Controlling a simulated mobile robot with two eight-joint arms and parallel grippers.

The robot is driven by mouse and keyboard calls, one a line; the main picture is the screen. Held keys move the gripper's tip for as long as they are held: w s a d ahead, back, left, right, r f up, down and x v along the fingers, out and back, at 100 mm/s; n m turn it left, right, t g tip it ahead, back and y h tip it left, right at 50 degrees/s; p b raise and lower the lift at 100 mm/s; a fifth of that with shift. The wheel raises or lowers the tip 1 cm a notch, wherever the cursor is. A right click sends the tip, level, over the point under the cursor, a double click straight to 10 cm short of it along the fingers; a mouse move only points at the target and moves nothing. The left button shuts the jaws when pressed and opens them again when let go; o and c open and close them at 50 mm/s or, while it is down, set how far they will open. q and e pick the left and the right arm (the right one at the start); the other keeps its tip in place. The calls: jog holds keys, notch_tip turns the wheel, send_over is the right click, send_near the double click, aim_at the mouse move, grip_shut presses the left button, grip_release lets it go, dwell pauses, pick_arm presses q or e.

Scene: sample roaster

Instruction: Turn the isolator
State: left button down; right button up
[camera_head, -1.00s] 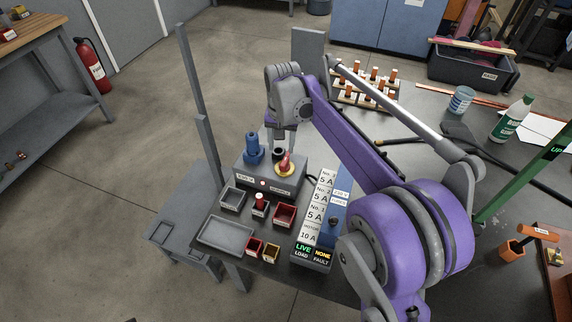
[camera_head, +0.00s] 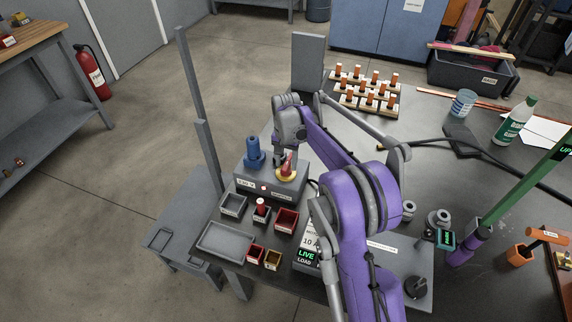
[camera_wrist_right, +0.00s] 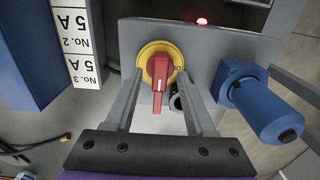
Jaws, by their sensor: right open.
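The isolator is a red handle (camera_head: 287,166) on a yellow disc (camera_head: 286,176), mounted on top of a grey box (camera_head: 262,186). In the right wrist view the red handle (camera_wrist_right: 159,88) points down the picture, toward the gripper's base, and the yellow disc (camera_wrist_right: 150,52) shows around it. My right gripper (camera_head: 281,160) is at the isolator from behind. In the wrist view its two open fingers (camera_wrist_right: 158,82) lie one on each side of the handle, with gaps visible. In the head view the gripper partly hides the disc. My left gripper is not in view.
A blue connector (camera_head: 254,153) stands on the box beside the isolator and also shows in the wrist view (camera_wrist_right: 262,108). Small trays (camera_head: 226,239) and bins lie in front. A grey post (camera_head: 208,155) rises at left. My right arm covers much of the label panel.

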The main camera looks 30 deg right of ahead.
jog(key=shift+f, duration=0.6)
grip_shut()
